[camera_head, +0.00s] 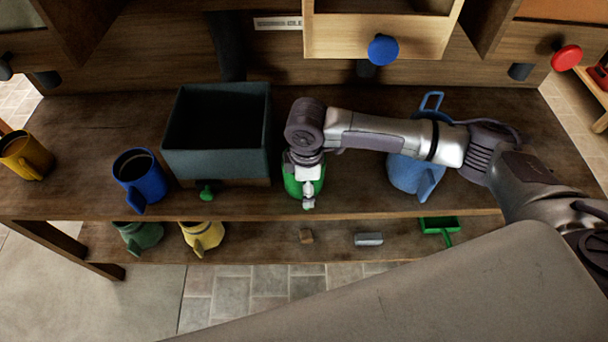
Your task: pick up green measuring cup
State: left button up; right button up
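My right arm reaches in from the right over the upper shelf. Its gripper (308,202) points down at a round green cup (291,184), which it partly hides. I cannot tell whether the fingers are open or shut on the cup, or whether they touch it. Two other green vessels show on the lower shelf: a green mug (141,236) at left, partly under the upper shelf's edge, and a small square green scoop with a handle (440,225) at right. Which of these is the measuring cup is not certain. My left gripper is out of view.
On the upper shelf (90,115) stand a yellow mug (26,155), a blue mug (140,177), a dark grey bin (215,165) and a light-blue pitcher (405,176) behind my arm.

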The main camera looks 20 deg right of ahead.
notch_tip(320, 180, down, 5)
jog(key=shift+r+p, duration=0.2)
jog(key=shift+p, duration=0.25)
jog(key=shift+c, duration=0.4)
jog(key=shift+r, duration=0.1)
grip_shut()
